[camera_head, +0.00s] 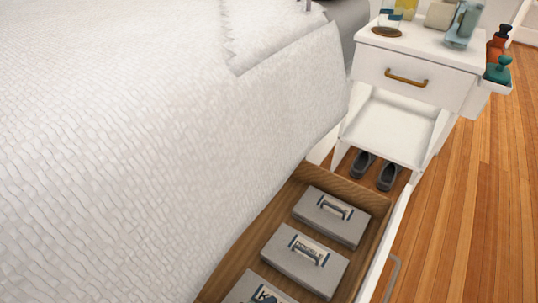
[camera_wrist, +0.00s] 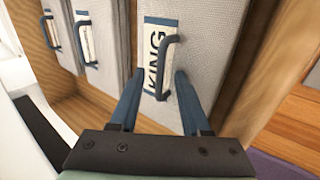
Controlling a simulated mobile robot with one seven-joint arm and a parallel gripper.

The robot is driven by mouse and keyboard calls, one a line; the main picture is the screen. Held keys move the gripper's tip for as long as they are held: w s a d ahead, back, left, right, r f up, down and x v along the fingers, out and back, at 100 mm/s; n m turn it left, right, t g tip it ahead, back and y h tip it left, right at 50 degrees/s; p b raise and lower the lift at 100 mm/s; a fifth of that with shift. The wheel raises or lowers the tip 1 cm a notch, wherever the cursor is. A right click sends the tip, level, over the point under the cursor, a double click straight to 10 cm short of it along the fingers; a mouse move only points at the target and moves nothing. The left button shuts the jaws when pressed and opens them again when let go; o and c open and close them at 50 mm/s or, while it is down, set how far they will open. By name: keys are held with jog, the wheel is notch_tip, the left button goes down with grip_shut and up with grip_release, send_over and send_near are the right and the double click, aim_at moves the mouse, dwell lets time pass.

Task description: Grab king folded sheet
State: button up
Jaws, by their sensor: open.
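The king folded sheet (camera_wrist: 207,45) is a grey, box-like bundle with a cream and blue label reading KING and a dark bar handle (camera_wrist: 165,62). In the head view, part of it (camera_head: 248,291) shows at the bottom edge, in the wooden drawer (camera_head: 372,200). My gripper (camera_wrist: 157,76) has two blue fingers, open, one on each side of the handle in the wrist view. Nothing is held. I cannot tell how deep the fingertips reach or whether they touch the sheet. My gripper is not in the head view.
Two similar grey bundles (camera_head: 333,228) (camera_head: 303,274) lie farther back in the drawer. The white bed (camera_head: 130,130) rises along the drawer's left. A white nightstand (camera_head: 415,75) with bottles stands behind, with dark shoes (camera_head: 387,177) below. Wood floor (camera_head: 470,220) to the right is clear.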

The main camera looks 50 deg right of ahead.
grip_shut()
dwell(1.4)
